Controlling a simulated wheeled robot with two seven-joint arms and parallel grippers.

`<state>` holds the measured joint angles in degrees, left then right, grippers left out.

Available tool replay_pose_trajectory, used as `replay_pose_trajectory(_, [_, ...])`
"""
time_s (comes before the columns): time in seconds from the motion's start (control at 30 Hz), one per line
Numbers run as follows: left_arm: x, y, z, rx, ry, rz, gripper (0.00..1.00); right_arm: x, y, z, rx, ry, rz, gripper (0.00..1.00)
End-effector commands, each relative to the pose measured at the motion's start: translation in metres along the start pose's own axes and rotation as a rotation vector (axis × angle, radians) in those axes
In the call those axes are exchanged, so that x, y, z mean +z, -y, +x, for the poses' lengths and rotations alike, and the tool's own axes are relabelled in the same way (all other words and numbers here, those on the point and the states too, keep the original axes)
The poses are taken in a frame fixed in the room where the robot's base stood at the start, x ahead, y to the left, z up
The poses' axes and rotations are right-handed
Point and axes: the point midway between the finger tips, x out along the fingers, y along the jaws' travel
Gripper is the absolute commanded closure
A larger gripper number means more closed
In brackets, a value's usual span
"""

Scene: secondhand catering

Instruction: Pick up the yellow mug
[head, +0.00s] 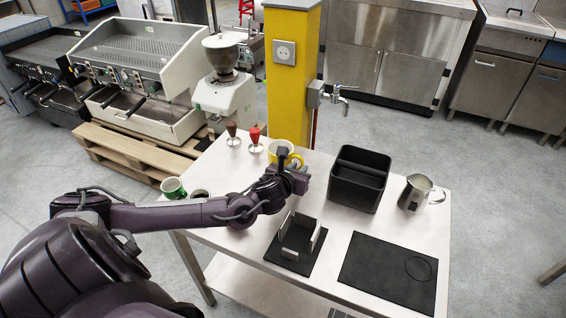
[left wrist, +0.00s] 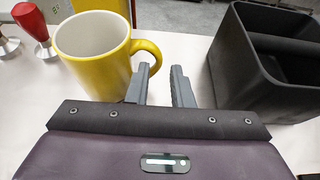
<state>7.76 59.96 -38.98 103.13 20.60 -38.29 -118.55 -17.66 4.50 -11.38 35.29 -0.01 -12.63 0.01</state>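The yellow mug (head: 274,148) stands upright on the table near its back edge, partly hidden by my left gripper (head: 294,168) in the head view. In the left wrist view the mug (left wrist: 92,52) is at upper left, white inside, with its handle to the right. My left gripper (left wrist: 159,70) is open, its two grey fingers apart. The left fingertip overlaps the lower part of the handle, and the handle's outer curve shows above the gap. I cannot tell whether they touch. My right gripper is not in view.
A black bin (head: 359,180) stands right of the mug, close to my left gripper. Red-handled (head: 255,138) and brown-handled (head: 232,133) tampers stand left of it.

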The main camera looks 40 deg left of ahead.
Motion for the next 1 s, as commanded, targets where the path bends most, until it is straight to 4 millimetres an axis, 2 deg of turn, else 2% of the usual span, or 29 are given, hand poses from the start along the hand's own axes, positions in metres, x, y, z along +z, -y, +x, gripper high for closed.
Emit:
replay_pose_trajectory(0.17, [0.002,-0.002,0.023,0.003,-0.001,-0.004,0.8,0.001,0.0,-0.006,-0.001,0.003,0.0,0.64])
replay_pose_trajectory(0.3, [0.001,-0.003,0.042,0.001,0.0,-0.004,0.8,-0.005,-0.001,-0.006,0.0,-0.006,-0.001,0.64])
replay_pose_trajectory(0.4, [0.001,-0.003,0.048,0.001,-0.001,-0.002,0.8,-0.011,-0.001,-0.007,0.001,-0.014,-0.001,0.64])
replay_pose_trajectory(0.63, [0.0,-0.003,0.049,0.001,-0.002,-0.001,0.8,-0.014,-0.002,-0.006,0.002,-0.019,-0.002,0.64])
replay_pose_trajectory(0.67, [0.0,-0.003,0.049,0.001,-0.002,-0.001,0.81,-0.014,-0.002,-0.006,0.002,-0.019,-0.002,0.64])
replay_pose_trajectory(0.8, [0.0,-0.003,0.049,0.001,-0.002,-0.001,1.0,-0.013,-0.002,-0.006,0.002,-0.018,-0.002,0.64])
replay_pose_trajectory(1.0, [0.0,-0.003,0.049,0.0,-0.002,-0.002,1.0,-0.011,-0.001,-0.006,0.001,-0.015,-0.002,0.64])
